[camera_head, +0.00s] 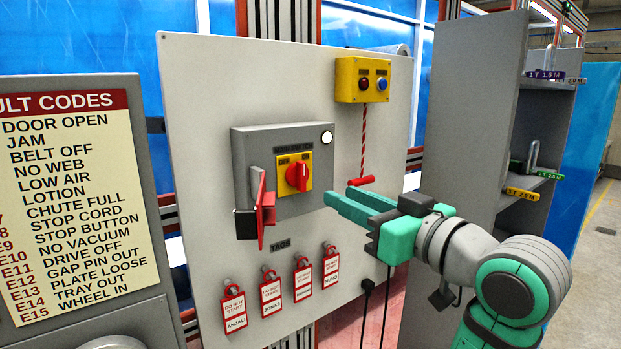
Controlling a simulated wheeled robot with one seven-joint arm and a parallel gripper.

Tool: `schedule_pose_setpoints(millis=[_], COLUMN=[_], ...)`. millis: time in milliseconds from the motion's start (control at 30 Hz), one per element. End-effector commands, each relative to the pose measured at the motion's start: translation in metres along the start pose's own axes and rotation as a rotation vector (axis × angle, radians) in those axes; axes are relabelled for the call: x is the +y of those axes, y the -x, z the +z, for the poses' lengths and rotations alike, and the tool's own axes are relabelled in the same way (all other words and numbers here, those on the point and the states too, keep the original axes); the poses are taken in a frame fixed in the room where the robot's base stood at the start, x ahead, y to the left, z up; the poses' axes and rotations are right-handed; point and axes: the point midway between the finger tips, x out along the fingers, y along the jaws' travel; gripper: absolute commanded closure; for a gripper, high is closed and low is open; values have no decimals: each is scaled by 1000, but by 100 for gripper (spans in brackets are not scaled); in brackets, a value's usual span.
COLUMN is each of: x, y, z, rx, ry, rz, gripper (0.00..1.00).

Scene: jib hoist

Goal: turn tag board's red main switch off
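The tag board (200,120) is a large pale upright panel in the middle of the view. On it is a grey switch box (246,150) with a yellow plate and a red rotary main switch (298,177). The switch's knob stands roughly upright, tilted a little to the right; small marks above it read OFF on the left, the right one is too small to read. My gripper (347,203), with teal fingers, is to the right of and slightly below the switch, apart from it. The fingers overlap in this view, so their gap is not clear.
A red hasp (262,208) sticks out at the box's lower left. Several red-and-white tags (271,293) hang below. A yellow button box (362,80) with a red cord and handle (361,181) is above my gripper. A grey shelf cabinet (470,110) stands right.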

Motion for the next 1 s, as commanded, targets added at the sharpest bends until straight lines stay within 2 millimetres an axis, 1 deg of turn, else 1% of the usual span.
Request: schedule_pose_setpoints(millis=[33,100,167,267,367,700,833,1000], x=[-3,-6,-7,-8,-8,-9,-9,-8], y=[3,5,4,-3,-16,-75,-91,-101], z=[-7,-12,-13,-14,-13,-12,-12,-12], rx=[-5,-10,-13,-15,-16,-15,-15,-14], ry=[14,26,31,32,30,31,30,30], rz=[-4,-10,-13,-14,-16,-15,-15,-13], gripper=[72,72,72,72,72,72,72,72])
